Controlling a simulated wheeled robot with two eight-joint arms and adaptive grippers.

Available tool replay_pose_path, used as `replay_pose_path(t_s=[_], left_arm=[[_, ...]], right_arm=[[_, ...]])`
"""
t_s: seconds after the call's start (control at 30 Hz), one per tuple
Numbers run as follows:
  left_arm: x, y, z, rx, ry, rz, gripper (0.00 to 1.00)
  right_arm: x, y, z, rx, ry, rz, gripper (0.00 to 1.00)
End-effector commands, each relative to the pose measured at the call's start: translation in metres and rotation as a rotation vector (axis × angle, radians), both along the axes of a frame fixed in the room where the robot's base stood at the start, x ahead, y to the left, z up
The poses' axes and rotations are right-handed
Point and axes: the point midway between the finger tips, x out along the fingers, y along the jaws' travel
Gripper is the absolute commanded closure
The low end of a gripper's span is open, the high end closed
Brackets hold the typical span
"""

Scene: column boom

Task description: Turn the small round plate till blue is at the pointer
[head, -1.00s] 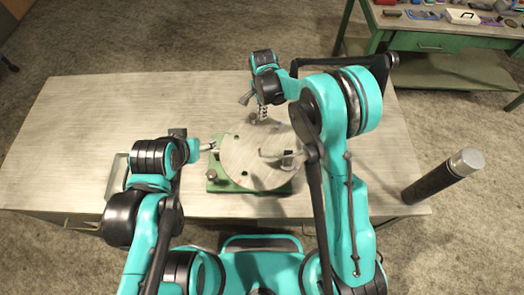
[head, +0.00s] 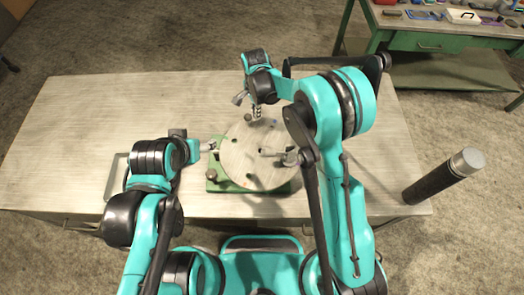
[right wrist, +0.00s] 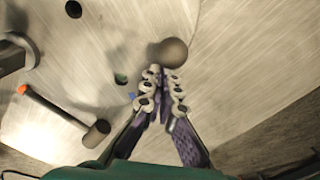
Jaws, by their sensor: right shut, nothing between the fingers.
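The round grey plate (head: 262,145) lies on a green base (head: 222,185) near the table's front edge. A dark ball knob (right wrist: 171,52) stands on the plate; it shows at the far rim in the head view (head: 248,117). My right gripper (head: 257,113) is shut and empty at this knob. In the right wrist view its fingertips (right wrist: 160,82) are right by the ball; I cannot tell if they touch. A small blue mark (right wrist: 132,96) shows near the fingers. An orange-tipped rod (right wrist: 55,108), perhaps the pointer, reaches over the plate. My left gripper (head: 209,147) is at the plate's left edge, its opening unclear.
Another knob (head: 212,175) sits at the base's front left corner. The table (head: 90,120) is clear on the left. A dark cylinder (head: 445,177) stands right of the table. A green bench (head: 450,40) with several small items is at the back right.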

Motion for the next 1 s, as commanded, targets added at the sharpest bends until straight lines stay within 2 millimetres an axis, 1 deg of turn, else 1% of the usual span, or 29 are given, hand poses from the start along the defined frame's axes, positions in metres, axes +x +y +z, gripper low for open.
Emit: replay_pose_path(t_s=[0.2, 0.67, 1.0], left_arm=[[0.000, 0.000, -0.003, 0.000, 0.000, 0.000, 0.32], [0.000, 0.000, -0.003, 0.000, 0.000, 0.000, 0.32], [0.000, 0.000, -0.006, 0.000, 0.000, 0.000, 0.32]], right_arm=[[-0.002, 0.011, 0.000, 0.000, 0.000, 0.001, 1.00], [-0.002, 0.014, 0.000, 0.000, 0.000, 0.000, 1.00], [-0.007, 0.028, 0.000, 0.000, 0.000, 0.001, 1.00]])
